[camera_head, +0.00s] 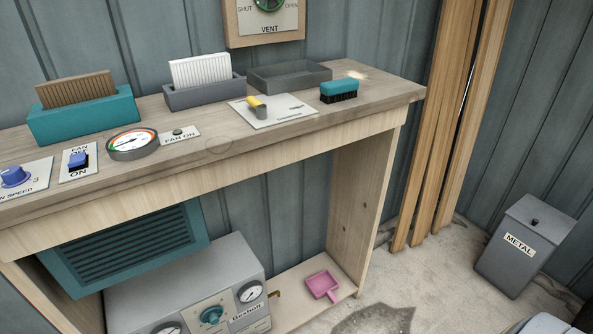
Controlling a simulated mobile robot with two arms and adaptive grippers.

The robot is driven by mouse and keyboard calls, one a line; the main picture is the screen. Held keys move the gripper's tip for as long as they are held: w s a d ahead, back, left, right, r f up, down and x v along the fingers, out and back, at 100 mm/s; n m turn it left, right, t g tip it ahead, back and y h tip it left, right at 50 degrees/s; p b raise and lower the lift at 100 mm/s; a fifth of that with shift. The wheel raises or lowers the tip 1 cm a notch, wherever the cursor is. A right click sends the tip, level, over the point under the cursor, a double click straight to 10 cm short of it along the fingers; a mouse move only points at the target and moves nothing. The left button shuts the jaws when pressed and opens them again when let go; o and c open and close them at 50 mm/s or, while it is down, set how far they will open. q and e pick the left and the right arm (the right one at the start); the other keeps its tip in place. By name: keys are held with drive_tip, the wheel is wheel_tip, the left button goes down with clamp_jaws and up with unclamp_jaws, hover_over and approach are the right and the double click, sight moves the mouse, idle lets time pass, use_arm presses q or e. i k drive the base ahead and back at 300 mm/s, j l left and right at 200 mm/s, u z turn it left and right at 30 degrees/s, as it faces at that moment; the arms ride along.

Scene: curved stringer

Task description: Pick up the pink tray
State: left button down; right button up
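The pink tray (322,286) is small and shallow with a short handle. It lies on the low wooden shelf (296,308) under the bench, near the shelf's right end. It is to the right of the grey machine. Neither of my grippers shows in the head view.
The wooden bench (214,150) overhangs the shelf, and its right side panel (359,205) stands close behind the tray. A grey machine with gauges (190,290) fills the left. A metal bin (524,245) stands at right. Concrete floor (430,285) is open between.

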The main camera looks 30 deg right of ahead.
sight(321, 284)
drive_tip(key=z, duration=1.25)
